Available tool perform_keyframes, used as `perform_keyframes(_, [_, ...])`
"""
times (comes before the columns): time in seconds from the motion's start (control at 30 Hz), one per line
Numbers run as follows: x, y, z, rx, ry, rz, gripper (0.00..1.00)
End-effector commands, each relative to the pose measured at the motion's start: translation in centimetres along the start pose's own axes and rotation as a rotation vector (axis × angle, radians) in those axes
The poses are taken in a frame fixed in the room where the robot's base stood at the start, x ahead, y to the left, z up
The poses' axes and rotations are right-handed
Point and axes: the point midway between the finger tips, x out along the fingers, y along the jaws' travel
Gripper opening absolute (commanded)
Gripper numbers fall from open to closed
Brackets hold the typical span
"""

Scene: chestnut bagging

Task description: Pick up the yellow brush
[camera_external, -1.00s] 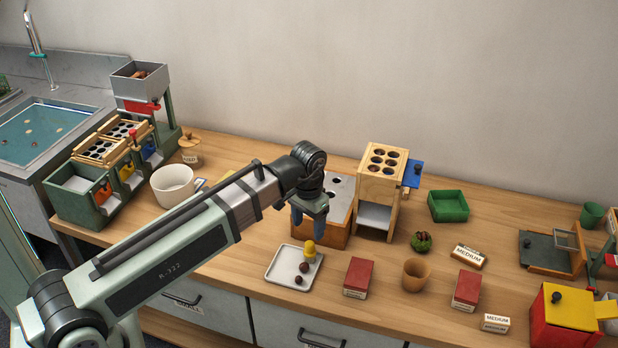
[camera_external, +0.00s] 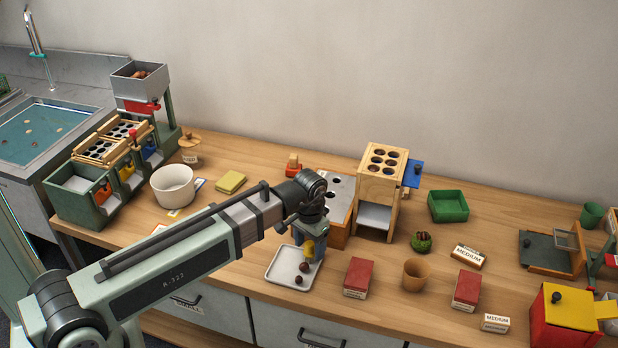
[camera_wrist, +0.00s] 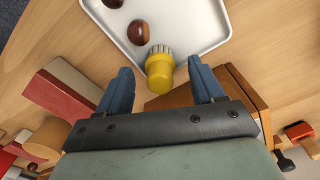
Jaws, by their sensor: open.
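The yellow brush (camera_wrist: 160,73) stands at the edge of a white tray, bristles toward the tray in the wrist view. It also shows in the external view (camera_external: 308,247), partly covered by my gripper. My gripper (camera_wrist: 158,78) is open, with one blue finger on each side of the brush and a gap on both sides. The white tray (camera_external: 280,275) lies on the wooden table and also shows in the wrist view (camera_wrist: 195,12). I cannot tell the exact height of the fingers over the table.
Two chestnuts (camera_wrist: 138,32) lie on the tray beside the brush. A red box (camera_external: 358,274) stands right of the tray. A wooden box with a grey holed top (camera_external: 338,190) stands close behind my gripper. A tan cup (camera_external: 415,275) is further right.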

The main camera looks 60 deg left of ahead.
Motion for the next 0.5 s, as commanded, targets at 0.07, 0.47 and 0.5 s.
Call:
perform_keyframes(0.07, [0.75, 0.0, 0.02, 0.0, 0.0, 0.0, 0.67])
perform_keyframes(0.47, [1.21, 0.0, 0.0, 0.0, 0.001, 0.0, 0.59])
perform_keyframes(0.5, [1.21, 0.0, 0.0, 0.0, 0.001, 0.0, 0.55])
